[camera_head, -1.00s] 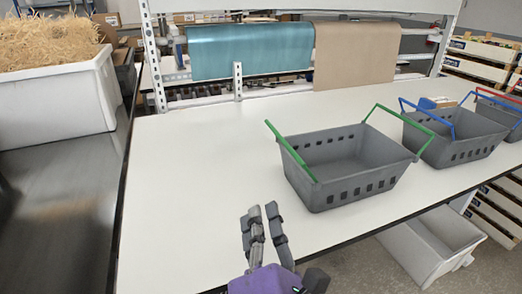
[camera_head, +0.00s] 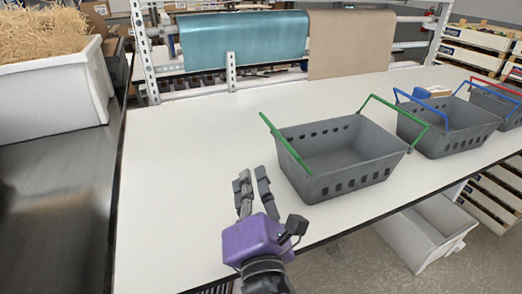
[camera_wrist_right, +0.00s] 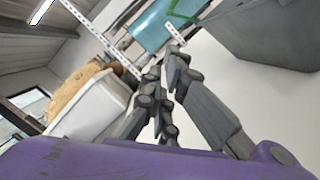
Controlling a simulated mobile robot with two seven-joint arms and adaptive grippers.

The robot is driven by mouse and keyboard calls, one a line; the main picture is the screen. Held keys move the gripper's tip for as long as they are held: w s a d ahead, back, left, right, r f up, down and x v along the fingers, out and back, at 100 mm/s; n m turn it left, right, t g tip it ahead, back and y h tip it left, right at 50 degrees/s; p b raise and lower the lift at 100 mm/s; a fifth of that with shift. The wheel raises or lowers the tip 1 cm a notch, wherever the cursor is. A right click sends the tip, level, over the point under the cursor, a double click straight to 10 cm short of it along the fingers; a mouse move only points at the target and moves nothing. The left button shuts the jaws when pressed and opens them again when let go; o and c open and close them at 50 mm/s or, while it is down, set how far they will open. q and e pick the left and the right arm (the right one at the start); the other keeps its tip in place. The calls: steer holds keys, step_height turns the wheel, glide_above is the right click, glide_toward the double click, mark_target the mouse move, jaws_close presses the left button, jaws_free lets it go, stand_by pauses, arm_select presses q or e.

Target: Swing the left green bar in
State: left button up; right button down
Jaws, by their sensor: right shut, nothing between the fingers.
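A grey basket (camera_head: 335,172) with two green bars stands on the white table. The left green bar (camera_head: 285,144) leans outward over the basket's left side. The right green bar (camera_head: 394,110) leans outward on the right side. My right gripper (camera_head: 253,175) is shut and empty over the table, just left of the basket's near left corner and below the left bar. In the right wrist view the fingers (camera_wrist_right: 170,70) point toward the back, with the basket (camera_wrist_right: 270,35) at the upper right and part of a green bar (camera_wrist_right: 185,14) at the top. My left gripper is not in view.
Baskets with blue bars (camera_head: 458,131) and red bars (camera_head: 499,104) stand to the right. A white bin of straw (camera_head: 55,95) is at the left. Teal and brown paper rolls hang behind. The white table (camera_head: 180,170) is clear left of the basket.

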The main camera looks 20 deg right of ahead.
mark_target(277, 133)
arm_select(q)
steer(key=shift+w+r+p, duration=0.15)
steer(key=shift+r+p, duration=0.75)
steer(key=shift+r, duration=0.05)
arm_select(e)
steer(key=w+d+r, duration=0.3)
steer(key=w+d, duration=0.1)
steer(key=shift+w, duration=0.15)
